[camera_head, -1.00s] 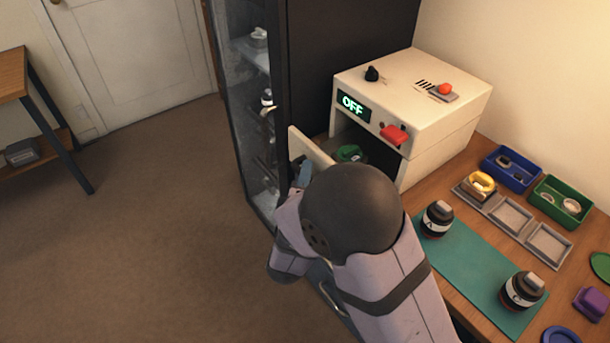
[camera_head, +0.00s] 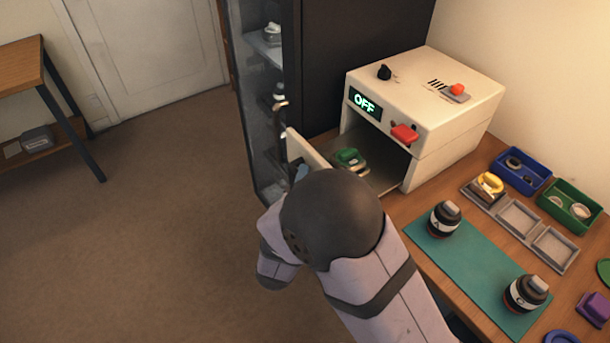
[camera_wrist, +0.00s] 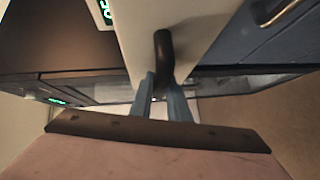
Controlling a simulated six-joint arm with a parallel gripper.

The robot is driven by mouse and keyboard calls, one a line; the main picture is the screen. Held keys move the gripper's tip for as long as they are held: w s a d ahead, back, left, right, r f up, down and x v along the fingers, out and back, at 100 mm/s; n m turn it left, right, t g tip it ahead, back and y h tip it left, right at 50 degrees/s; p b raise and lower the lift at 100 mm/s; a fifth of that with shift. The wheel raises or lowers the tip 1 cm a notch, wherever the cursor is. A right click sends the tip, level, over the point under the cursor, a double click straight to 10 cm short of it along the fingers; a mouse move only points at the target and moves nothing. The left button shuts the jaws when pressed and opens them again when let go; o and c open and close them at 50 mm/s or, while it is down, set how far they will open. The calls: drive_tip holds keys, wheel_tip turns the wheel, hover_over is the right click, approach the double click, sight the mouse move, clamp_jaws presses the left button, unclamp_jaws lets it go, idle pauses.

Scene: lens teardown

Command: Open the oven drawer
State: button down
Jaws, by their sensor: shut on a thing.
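The oven (camera_head: 440,125) is a cream box on the table with a green OFF display (camera_head: 365,102). Its drawer stands partly out; the drawer front (camera_head: 306,150) is clear of the oven body. A green object (camera_head: 350,158) sits inside the drawer. My gripper (camera_wrist: 163,84) is shut on the dark drawer handle (camera_wrist: 163,48), with a blue finger on each side of it in the wrist view. In the head view my arm hides the handle and most of the gripper.
A dark glass-fronted cabinet (camera_head: 345,60) stands left of the oven. Lens jars A (camera_head: 444,220) and C (camera_head: 525,293) stand on a teal mat (camera_head: 470,262). Blue (camera_head: 521,172) and green (camera_head: 570,208) bins and a grey tray (camera_head: 518,218) lie to the right.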

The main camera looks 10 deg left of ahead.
drive_tip(key=c, duration=2)
unclamp_jaws()
drive_tip(key=s, duration=0.5)
drive_tip(key=s+r, duration=0.1)
drive_tip(key=s, duration=0.1)
drive_tip(key=shift+s+b, duration=0.15)
drive_tip(key=shift+b, duration=0.15)
